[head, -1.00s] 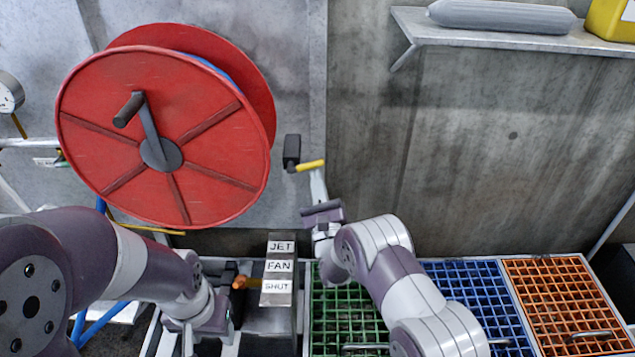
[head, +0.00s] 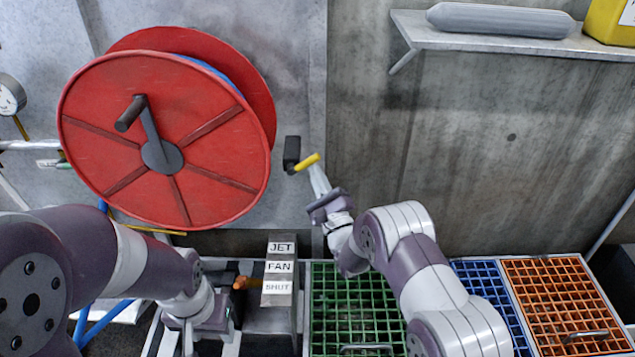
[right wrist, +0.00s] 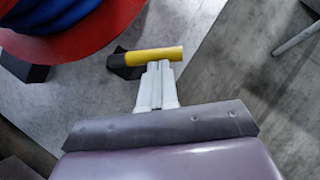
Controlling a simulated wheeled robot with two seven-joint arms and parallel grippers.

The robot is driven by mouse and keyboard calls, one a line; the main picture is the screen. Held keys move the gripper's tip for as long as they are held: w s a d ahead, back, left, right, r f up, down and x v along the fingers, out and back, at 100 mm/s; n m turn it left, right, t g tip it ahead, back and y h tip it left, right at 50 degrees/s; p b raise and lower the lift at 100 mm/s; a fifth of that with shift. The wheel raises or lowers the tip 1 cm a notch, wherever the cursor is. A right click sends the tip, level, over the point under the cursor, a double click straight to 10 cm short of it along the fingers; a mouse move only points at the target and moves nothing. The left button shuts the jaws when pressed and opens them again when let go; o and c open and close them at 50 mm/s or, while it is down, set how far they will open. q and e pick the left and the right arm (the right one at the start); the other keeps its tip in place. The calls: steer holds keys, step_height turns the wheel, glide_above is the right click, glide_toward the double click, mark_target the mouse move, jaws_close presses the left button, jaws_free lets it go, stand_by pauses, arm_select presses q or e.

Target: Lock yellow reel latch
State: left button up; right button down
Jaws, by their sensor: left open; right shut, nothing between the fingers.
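The yellow latch (head: 307,162) is a short bar on a black block (head: 291,153) fixed to the wall, right of the red reel (head: 150,150). Its free end points right and slightly up. My right gripper (head: 317,170) is shut with nothing between its fingers. Its tips are right at the underside of the bar's free end; in the right wrist view the tips (right wrist: 160,66) meet the yellow bar (right wrist: 152,56), and I cannot tell if they press on it. My left gripper (head: 232,306) is low at left, open, close to the orange-handled valve (head: 246,283).
A grey post labelled JET, FAN, SHUT (head: 279,268) stands between my arms. Green (head: 340,310), blue (head: 480,280) and orange (head: 560,290) grates lie below on the right. A shelf (head: 500,38) with a grey cylinder is high right. The wall below it is clear.

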mark_target(306, 161)
steer(key=a+r+n+g+p, duration=0.1)
steer(key=n+g, duration=0.1)
steer(key=n, duration=0.1)
steer(key=r+n+g+p, duration=0.1)
steer(key=r+n, duration=0.1)
steer(key=n, duration=0.1)
steer(key=a+r+n+g+y+p, duration=0.1)
steer(key=n+g+p, duration=0.1)
steer(key=n, duration=0.2)
steer(key=shift+a+r+g, duration=0.3)
steer(key=shift+a+r, duration=0.15)
steer(key=shift+a, duration=0.3)
